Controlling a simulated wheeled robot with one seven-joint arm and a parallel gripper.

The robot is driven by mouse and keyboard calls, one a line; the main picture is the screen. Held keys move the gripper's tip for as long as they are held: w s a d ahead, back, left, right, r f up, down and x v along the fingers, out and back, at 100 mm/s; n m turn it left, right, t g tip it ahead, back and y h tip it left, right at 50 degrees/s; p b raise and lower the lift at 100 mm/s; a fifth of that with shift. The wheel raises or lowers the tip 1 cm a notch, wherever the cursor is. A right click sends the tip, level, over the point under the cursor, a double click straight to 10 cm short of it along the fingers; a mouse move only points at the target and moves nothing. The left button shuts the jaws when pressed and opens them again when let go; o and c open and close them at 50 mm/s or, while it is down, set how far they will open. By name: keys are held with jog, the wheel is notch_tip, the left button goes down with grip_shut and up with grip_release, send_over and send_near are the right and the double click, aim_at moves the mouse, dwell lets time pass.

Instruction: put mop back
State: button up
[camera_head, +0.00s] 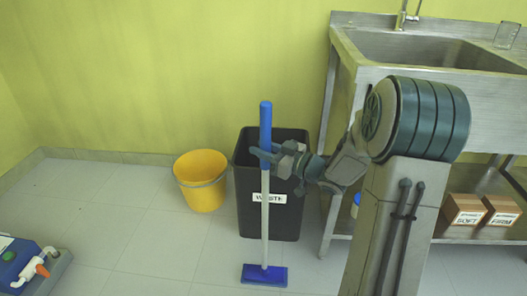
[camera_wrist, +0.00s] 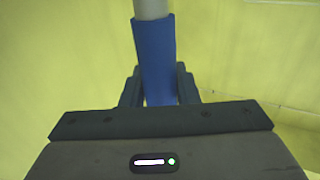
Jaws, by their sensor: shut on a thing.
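The mop has a blue grip, a pale shaft (camera_head: 265,222) and a flat blue head (camera_head: 264,275). It stands almost upright in front of the waste bin, with its head at floor level. I cannot tell whether the head touches the floor. My gripper (camera_head: 267,156) is shut on the lower part of the blue grip. In the wrist view the blue grip (camera_wrist: 156,50) is between the fingers of my gripper (camera_wrist: 158,88).
A black bin (camera_head: 284,222) labelled waste stands behind the mop. A yellow bucket (camera_head: 203,187) is left of it. A steel sink table (camera_head: 345,40) with boxes (camera_head: 465,212) below is at right. A blue device (camera_head: 22,262) sits at lower left. The floor between is clear.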

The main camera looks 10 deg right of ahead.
jog(key=o, duration=1.1)
jog(key=shift+f, duration=0.15)
jog(key=shift+c, duration=0.2)
